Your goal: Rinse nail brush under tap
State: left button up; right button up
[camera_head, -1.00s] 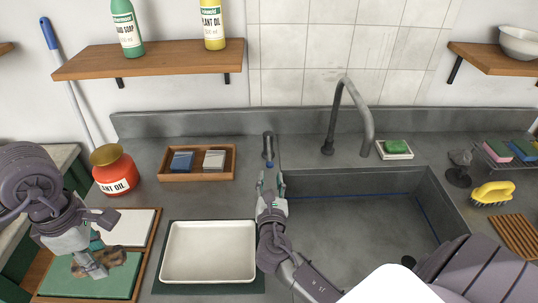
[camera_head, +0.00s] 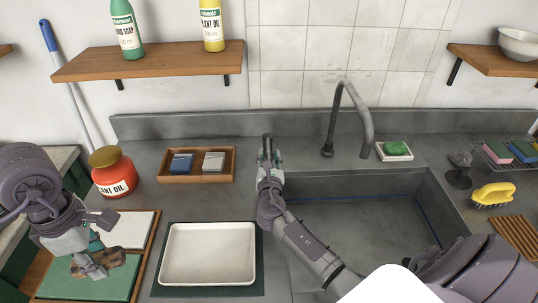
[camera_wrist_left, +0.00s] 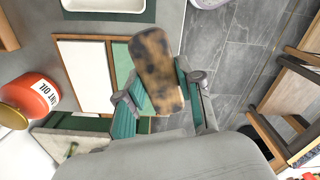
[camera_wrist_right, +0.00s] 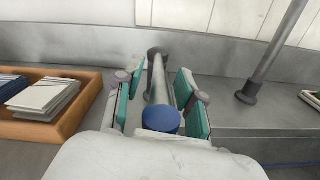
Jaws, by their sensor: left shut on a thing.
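My left gripper (camera_head: 88,254) is shut on a brown wooden nail brush (camera_head: 100,264) with dark stains, held above the green mat at lower left. The brush (camera_wrist_left: 157,70) sits between the teal finger pads in the left wrist view. The grey tap spout (camera_head: 350,115) arches at the back of the sink (camera_head: 360,235). My right gripper (camera_wrist_right: 160,95) is open, its fingers on either side of a grey lever (camera_wrist_right: 158,80) with a blue end, left of the spout, with gaps to it. I see no water running.
A white tray (camera_head: 250,252) lies left of the sink. A wooden box (camera_head: 168,177) with cards, a red plant oil jar (camera_head: 113,176), a green soap on a dish (camera_head: 396,149) and a yellow brush (camera_head: 493,194) stand around. A shelf (camera_head: 150,61) hangs above.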

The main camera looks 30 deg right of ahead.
jog(key=shift+w, duration=0.1)
grip_shut()
dwell(0.4)
